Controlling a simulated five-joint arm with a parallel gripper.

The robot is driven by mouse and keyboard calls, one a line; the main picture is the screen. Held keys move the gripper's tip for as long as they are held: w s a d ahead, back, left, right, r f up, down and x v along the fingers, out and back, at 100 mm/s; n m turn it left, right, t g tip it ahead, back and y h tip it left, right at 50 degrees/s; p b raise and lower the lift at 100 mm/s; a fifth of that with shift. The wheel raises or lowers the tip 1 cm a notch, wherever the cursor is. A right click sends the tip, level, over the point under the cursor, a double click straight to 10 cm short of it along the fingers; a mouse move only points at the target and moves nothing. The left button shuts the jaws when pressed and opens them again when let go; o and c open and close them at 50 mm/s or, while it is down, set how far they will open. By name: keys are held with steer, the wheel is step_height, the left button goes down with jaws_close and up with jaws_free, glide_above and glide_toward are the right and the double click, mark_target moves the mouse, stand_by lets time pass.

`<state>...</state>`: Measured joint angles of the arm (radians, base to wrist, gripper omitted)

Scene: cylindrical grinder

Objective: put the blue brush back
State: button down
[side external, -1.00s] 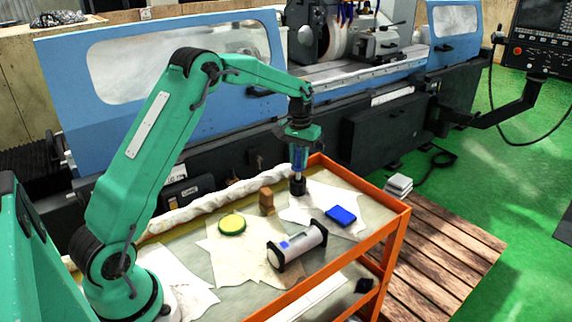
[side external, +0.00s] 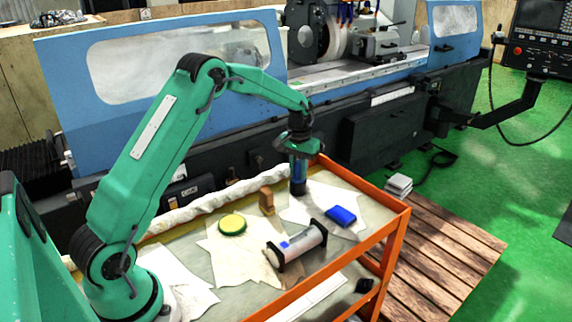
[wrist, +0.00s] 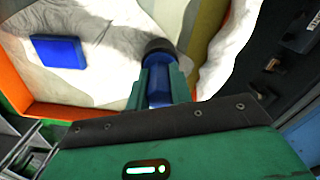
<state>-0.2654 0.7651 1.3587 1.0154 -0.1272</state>
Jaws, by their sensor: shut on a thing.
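The blue brush (side external: 298,172) stands upright with its dark end down, at the white cloth (side external: 320,204) near the far end of the cart. Whether its lower end touches the cloth I cannot tell for sure. My gripper (side external: 299,160) points down and is shut on the brush's blue upper part. In the wrist view the blue brush (wrist: 158,88) sits between the two green fingers of my gripper (wrist: 159,78), its dark round end beyond them. The fingers and gripper body hide part of the brush.
A blue box (side external: 341,216) lies on the cloth to the right. A brown block (side external: 266,201), a yellow-green tin (side external: 232,225) and a black-ended cylinder (side external: 297,248) are on the cart. The orange cart rim (side external: 365,187) and a rolled white cloth (side external: 215,196) border the area.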

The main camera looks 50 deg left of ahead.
steer(key=shift+f, duration=0.1)
steer(key=c, duration=1.3)
jaws_free()
steer(key=shift+o, duration=0.2)
step_height(320, 180, up, 12)
steer(key=shift+f, duration=0.1)
steer(key=shift+r, duration=0.65)
